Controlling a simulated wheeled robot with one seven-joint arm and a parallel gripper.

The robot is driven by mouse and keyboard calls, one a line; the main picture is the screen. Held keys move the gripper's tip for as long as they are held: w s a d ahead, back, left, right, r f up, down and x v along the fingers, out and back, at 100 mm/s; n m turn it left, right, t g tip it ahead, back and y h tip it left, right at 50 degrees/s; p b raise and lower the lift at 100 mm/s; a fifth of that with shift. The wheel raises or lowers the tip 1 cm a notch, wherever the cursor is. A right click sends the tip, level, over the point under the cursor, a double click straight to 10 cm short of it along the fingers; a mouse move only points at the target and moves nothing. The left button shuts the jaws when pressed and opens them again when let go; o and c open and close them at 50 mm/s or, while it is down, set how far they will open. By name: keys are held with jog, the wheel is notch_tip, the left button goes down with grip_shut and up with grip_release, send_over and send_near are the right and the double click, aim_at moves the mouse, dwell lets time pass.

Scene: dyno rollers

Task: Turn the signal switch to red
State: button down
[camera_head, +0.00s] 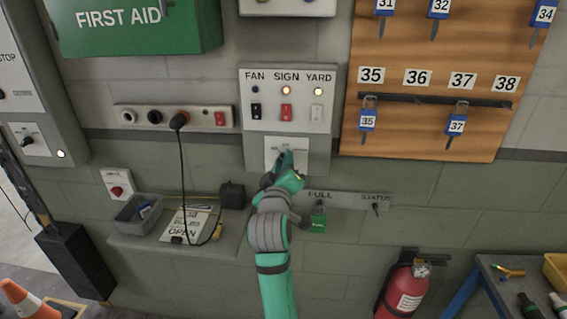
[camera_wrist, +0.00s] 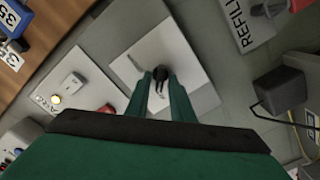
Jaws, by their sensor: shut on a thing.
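A grey wall panel (camera_head: 313,90) marked FAN, SIGN and YARD carries a white plate (camera_head: 297,143) on its lower part. The plate's small lettering is too faint to read. In the wrist view the same white plate (camera_wrist: 190,55) fills the middle and bears a dark rotary knob (camera_wrist: 160,73) with a pale pointer. My gripper (camera_head: 288,172) is at the plate and hides the knob in the head view. In the wrist view its green fingers (camera_wrist: 159,84) stand on either side of the knob, shut on it.
Above the plate are rocker switches (camera_head: 286,112) and small lamps. SIGN and YARD lamps are lit. A key board (camera_head: 425,130) hangs at the right. A shelf (camera_head: 150,242) with a bin and black plug box is lower left.

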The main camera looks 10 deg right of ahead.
jog(key=shift+a+n, duration=0.1)
jog(key=shift+n, duration=0.4)
jog(key=c, duration=1.8)
grip_release()
jog(key=shift+c, duration=0.2)
jog(key=v, duration=1.1)
jog(key=shift+w, duration=0.1)
